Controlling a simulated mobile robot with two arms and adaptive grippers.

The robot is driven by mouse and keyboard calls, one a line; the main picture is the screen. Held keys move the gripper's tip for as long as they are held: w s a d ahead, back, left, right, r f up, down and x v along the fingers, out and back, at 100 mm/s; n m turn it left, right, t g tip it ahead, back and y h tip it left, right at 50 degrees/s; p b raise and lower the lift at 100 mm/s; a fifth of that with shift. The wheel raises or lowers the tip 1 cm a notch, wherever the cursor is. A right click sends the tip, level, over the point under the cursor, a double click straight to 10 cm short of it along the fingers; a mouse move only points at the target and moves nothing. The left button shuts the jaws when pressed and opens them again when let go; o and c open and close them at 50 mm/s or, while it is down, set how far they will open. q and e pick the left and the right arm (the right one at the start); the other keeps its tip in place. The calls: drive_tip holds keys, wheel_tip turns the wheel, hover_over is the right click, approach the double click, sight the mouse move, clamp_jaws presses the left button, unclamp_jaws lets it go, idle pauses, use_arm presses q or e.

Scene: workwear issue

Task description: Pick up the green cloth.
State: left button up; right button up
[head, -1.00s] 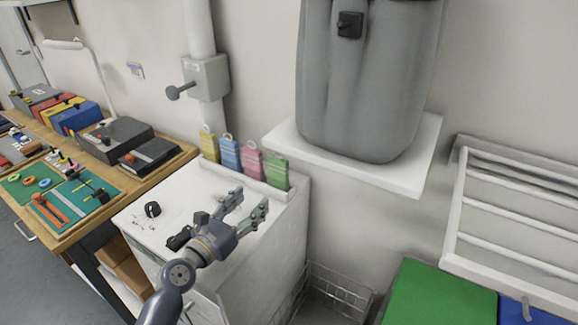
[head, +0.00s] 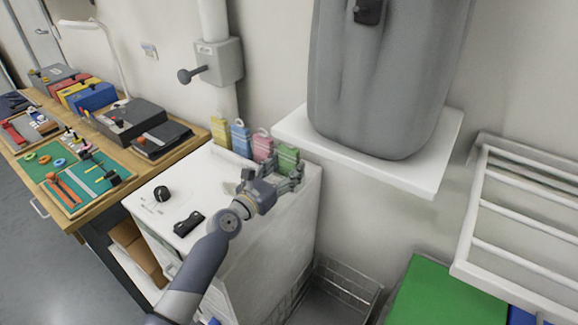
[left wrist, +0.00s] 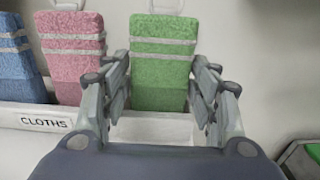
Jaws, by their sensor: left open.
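The green cloth (head: 287,156) is the rightmost in a row of folded cloths at the back of the white cabinet top. In the left wrist view the green cloth (left wrist: 162,62) stands upright, with pale bands and a loop at its top. My left gripper (head: 292,176) is open in front of it. In the left wrist view the fingers of my left gripper (left wrist: 160,100) stand on either side of the cloth's lower part, one left and one right. I cannot tell whether they touch it. My right gripper is not in view.
A pink cloth (left wrist: 73,50) stands close left of the green one, then a blue cloth (head: 240,138) and a yellow cloth (head: 220,131). A white shelf (head: 420,172) bearing a grey container (head: 380,85) juts out above right. A black handle-like item (head: 188,222) lies on the cabinet top.

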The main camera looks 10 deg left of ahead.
use_arm(q)
drive_tip(key=shift+x, duration=1)
drive_tip(key=shift+s, duration=0.1)
drive_tip(key=shift+a, duration=0.1)
drive_tip(key=c, duration=0.6)
drive_tip(key=shift+r, duration=0.15)
